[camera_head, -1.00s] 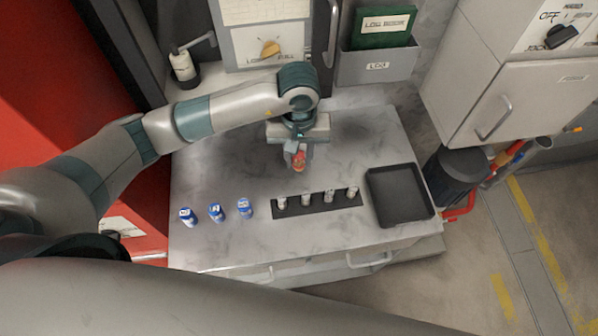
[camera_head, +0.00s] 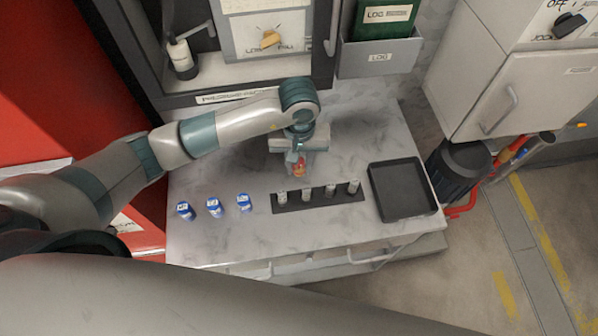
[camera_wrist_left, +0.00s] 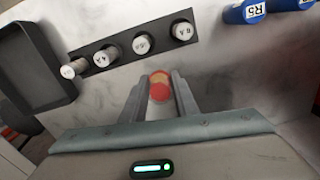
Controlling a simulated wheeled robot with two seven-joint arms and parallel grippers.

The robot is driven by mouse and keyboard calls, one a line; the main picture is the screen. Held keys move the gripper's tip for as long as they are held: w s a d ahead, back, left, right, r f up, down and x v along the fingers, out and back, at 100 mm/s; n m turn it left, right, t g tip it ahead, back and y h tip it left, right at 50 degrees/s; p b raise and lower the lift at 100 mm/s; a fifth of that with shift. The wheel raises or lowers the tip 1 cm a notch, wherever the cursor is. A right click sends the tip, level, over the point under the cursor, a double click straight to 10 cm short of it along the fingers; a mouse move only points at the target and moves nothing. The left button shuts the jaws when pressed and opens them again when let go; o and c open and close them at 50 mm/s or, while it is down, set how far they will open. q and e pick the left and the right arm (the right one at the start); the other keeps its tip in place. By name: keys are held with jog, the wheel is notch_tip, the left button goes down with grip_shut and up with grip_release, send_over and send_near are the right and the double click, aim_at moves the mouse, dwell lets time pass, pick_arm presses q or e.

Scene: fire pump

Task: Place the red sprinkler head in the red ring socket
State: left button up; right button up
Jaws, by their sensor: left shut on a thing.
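My left gripper (camera_head: 299,166) is shut on a small red and orange piece, which looks like the red sprinkler head (camera_head: 299,171), and holds it over the pale marble counter behind a black strip. In the left wrist view the red sprinkler head (camera_wrist_left: 160,86) sits between the two fingers of the left gripper (camera_wrist_left: 161,92). The black strip (camera_head: 318,199) carries several short white labelled cylinders (camera_head: 331,190) in a row. I cannot make out a red ring on the strip or elsewhere on the counter. My right gripper is not in view.
Three blue labelled cans (camera_head: 213,207) stand left of the strip. An empty black tray (camera_head: 403,191) lies on the right of the counter (camera_head: 205,165). A grey cabinet (camera_head: 515,85) and a dark bin (camera_head: 462,165) stand to the right. A cabinet with a dial is behind.

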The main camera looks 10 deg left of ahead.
aim_at(299, 171)
pick_arm(q)
jog(key=shift+f+b, duration=0.7)
jog(key=shift+f, duration=1.15)
jog(key=shift+f, duration=0.15)
jog(key=o, duration=1.1)
jog(key=shift+r, duration=0.4)
notch_tip(299, 171, up, 12)
jog(key=p, duration=0.3)
jog(key=shift+f+p, duration=0.25)
jog(key=shift+p, duration=0.15)
